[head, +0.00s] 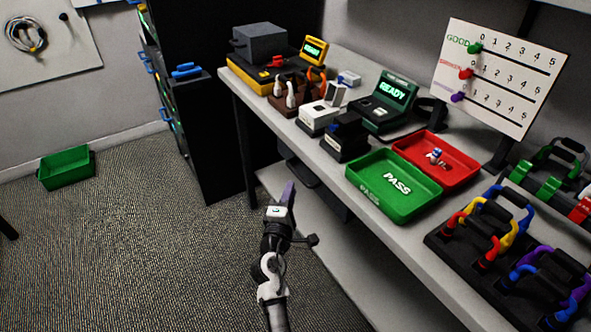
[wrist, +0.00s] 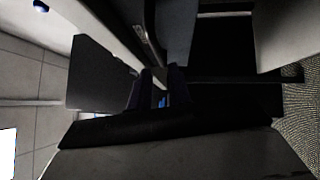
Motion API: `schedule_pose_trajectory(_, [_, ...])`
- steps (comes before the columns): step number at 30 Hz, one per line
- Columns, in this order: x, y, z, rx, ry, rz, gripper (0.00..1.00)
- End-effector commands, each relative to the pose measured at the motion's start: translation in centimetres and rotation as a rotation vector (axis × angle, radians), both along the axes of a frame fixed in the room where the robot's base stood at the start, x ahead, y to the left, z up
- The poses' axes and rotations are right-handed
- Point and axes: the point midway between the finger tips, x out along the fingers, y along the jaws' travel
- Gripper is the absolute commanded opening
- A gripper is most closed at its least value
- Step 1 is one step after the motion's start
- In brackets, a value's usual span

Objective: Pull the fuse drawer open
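A dark drawer unit (head: 318,188) hangs under the bench top, partly hidden by the bench edge. I take it to be the fuse drawer, but no label is readable. My gripper (head: 288,188), with dark purple fingers, is in front of the bench, just left of this unit in the head view. In the wrist view my gripper (wrist: 157,88) shows its two fingers apart, with a narrow gap and a bit of blue visible through it. A dark panel (wrist: 95,75) is close to the fingers. I cannot tell whether they touch anything.
The bench (head: 385,240) carries a green tray (head: 362,198), a red tray (head: 462,180), a READY tester (head: 385,112) and cable racks (head: 440,248). A black cabinet (head: 195,125) stands at left. A green bin (head: 67,170) sits on the floor. Carpet left of my arm is clear.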

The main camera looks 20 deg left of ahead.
Motion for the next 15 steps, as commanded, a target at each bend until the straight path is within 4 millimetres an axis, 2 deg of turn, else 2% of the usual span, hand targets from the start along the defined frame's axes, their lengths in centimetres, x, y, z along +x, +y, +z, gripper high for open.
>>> schedule_pose_trajectory(1, [1.2, 0.2, 0.5, 0.0, -0.002, -0.001, 0.2])
schedule_pose_trajectory(6, [4.4, 0.6, 0.8, 0.002, -0.001, 0.0, 0.2])
schedule_pose_trajectory(10, [6.1, 0.9, 1.0, 0.002, -0.001, 0.0, 0.2])
schedule_pose_trajectory(15, [7.2, 1.0, 1.0, 0.002, -0.001, 0.001, 0.2])
